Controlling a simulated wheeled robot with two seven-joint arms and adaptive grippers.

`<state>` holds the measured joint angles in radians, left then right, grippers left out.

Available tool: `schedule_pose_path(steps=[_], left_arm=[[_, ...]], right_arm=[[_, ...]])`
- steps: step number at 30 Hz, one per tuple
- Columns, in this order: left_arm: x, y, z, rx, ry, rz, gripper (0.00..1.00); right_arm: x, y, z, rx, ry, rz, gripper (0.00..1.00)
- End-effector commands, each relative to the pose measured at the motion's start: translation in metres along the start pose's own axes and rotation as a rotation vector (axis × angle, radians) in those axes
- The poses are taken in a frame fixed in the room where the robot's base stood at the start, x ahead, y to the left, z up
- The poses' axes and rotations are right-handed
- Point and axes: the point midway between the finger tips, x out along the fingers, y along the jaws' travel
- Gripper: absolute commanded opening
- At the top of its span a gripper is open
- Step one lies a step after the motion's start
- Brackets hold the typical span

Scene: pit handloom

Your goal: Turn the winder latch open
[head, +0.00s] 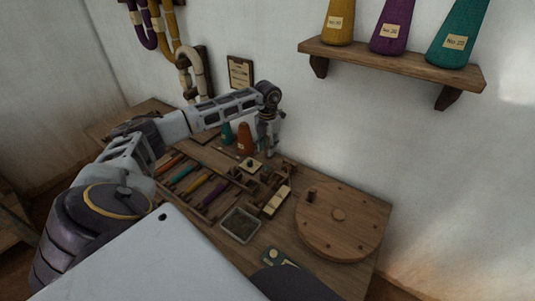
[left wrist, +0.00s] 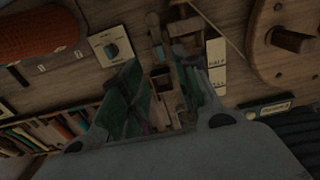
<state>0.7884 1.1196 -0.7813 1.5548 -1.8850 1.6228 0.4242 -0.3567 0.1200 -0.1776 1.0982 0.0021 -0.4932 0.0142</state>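The winder is a round wooden disc (head: 347,232) with a peg, at the right end of the bench. Part of the disc (left wrist: 268,62) also shows at the right of the left wrist view. Left of it are small wooden latch parts (head: 268,178) beside a pale label strip (head: 277,200). In the left wrist view the strip (left wrist: 216,66) reads HALF and what looks like FULL. My left gripper (head: 270,150) points down above these parts. Its fingers (left wrist: 168,95) are apart, with wooden parts visible between them. I cannot tell which part is the latch, or any contact. My right gripper is not in view.
A dial plate (left wrist: 110,48) and an orange cone (head: 245,138) stand near the gripper. A rack of coloured bobbins (head: 200,190) lies to the left, with a small square tray (head: 239,224) in front. A shelf (head: 395,62) with yarn cones hangs above right.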

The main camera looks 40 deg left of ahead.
Motion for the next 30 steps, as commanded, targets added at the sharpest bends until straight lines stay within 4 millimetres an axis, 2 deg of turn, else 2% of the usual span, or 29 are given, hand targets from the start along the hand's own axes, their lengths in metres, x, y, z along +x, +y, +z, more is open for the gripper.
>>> schedule_pose_path(steps=[3, 9, 30], left_arm=[[-0.013, 0.000, 0.000, 0.000, -0.002, 0.000, 0.31], [-0.022, 0.000, 0.000, 0.000, -0.001, 0.000, 0.31], [-0.023, 0.000, 0.000, 0.000, 0.000, 0.000, 0.31]], right_arm=[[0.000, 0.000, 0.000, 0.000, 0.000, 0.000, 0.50], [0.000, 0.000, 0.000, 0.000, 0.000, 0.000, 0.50], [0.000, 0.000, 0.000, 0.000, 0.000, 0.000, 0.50]])
